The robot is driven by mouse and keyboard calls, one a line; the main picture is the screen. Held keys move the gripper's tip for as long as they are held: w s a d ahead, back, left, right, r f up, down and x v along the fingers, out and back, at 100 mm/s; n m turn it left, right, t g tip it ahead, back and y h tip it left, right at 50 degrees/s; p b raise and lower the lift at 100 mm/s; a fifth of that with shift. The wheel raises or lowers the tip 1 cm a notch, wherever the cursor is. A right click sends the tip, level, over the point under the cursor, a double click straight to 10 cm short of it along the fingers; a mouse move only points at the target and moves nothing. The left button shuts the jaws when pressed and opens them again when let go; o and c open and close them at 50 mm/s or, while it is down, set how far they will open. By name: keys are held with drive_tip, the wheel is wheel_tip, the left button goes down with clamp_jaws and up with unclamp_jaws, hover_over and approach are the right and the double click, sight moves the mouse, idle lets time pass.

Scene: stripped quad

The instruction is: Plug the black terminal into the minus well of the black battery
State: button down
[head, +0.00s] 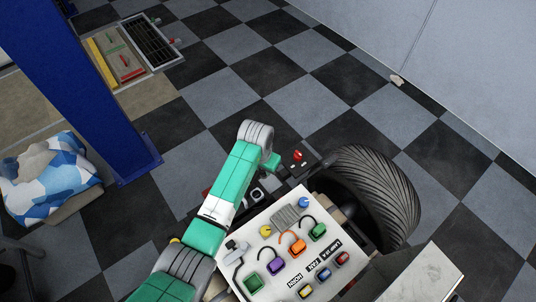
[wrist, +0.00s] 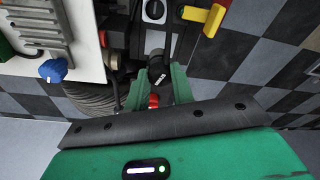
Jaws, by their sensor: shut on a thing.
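My gripper (head: 277,163) is at the end of the green arm, over the dark parts behind the white panel. In the wrist view its two green fingers (wrist: 158,78) are shut on a small black piece with a white label, which looks like the black terminal (wrist: 160,77). A red part (wrist: 153,100) shows between the fingers. In the head view a red knob (head: 297,155) stands on dark parts just right of the gripper. I cannot clearly pick out the black battery or its minus well, nor tell whether the terminal touches a well.
The white panel (head: 240,262) with coloured plugs and a blue knob (wrist: 53,70) lies close to the gripper. A large tyre (head: 375,195) stands right.

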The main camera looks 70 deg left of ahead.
drive_tip(key=shift+s+d+r+m+p, duration=0.15)
drive_tip(key=shift+s+d+m+p, duration=0.2)
drive_tip(key=shift+s+m, duration=0.2)
drive_tip(key=shift+s+r+m+p, duration=0.15)
drive_tip(key=shift+m+p, duration=0.1)
drive_tip(key=shift+p, duration=0.2)
drive_tip(key=m+p, duration=0.1)
drive_tip(key=s+d+m+p, duration=0.1)
drive_tip(key=s+m, duration=0.1)
drive_tip(key=shift+s+d+f+h+p, duration=0.2)
drive_tip(key=shift+f+h+p, duration=0.1)
drive_tip(key=shift+p, duration=0.1)
